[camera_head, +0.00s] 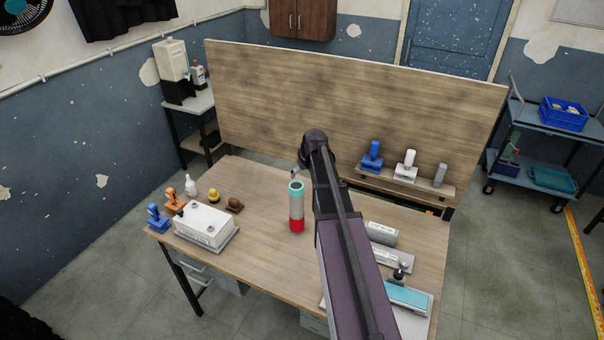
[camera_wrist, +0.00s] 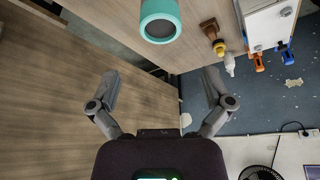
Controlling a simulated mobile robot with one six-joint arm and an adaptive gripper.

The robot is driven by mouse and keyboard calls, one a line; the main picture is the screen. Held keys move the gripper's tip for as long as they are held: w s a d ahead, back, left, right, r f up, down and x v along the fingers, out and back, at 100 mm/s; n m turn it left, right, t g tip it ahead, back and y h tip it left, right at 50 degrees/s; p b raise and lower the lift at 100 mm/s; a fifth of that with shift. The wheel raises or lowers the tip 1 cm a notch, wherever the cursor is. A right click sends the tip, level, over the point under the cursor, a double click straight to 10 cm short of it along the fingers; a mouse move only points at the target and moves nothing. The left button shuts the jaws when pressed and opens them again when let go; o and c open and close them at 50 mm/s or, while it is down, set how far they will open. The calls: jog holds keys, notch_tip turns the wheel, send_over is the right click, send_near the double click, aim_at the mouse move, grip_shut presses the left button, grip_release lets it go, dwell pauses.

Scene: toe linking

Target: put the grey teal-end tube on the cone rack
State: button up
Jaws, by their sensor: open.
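The grey tube (camera_head: 296,208) stands upright on the table, with a teal top end and a red lower band. Its teal end, with a dark opening, shows in the wrist view (camera_wrist: 160,41) at the top edge, beyond my fingertips. My gripper (camera_wrist: 160,78) is open, with nothing between its fingers. In the head view my wrist is above and close to the tube; the fingers are small and partly hidden there. What looks like the cone rack (camera_head: 385,177) is a low wooden shelf at the back right, bearing a blue, a white and a grey upright piece.
A white box (camera_head: 205,225) stands at the left of the table, with blue and orange stamp-like items, a white bottle (camera_head: 190,185) and small yellow and brown pieces around it. Grey devices (camera_head: 382,233) lie at the right. A tall wooden panel (camera_head: 330,95) stands behind the table.

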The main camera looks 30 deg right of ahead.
jog(key=s+a+f+g, duration=0.1)
jog(key=s+a+g, duration=0.3)
jog(key=s+a, duration=1.7)
jog(key=a, duration=0.2)
jog(key=shift+s+a+f+m+g, duration=0.2)
jog(key=shift+s+a+m+g, duration=0.1)
jog(key=shift+a+m, duration=0.1)
jog(key=shift+w+f, duration=0.1)
notch_tip(320, 180, down, 19)
jog(key=b, duration=1.8)
jog(key=shift+r+b, duration=0.2)
jog(key=shift+b, duration=0.2)
jog(key=shift+c, duration=0.2)
jog(key=c, duration=0.6)
jog(key=shift+o, duration=0.2)
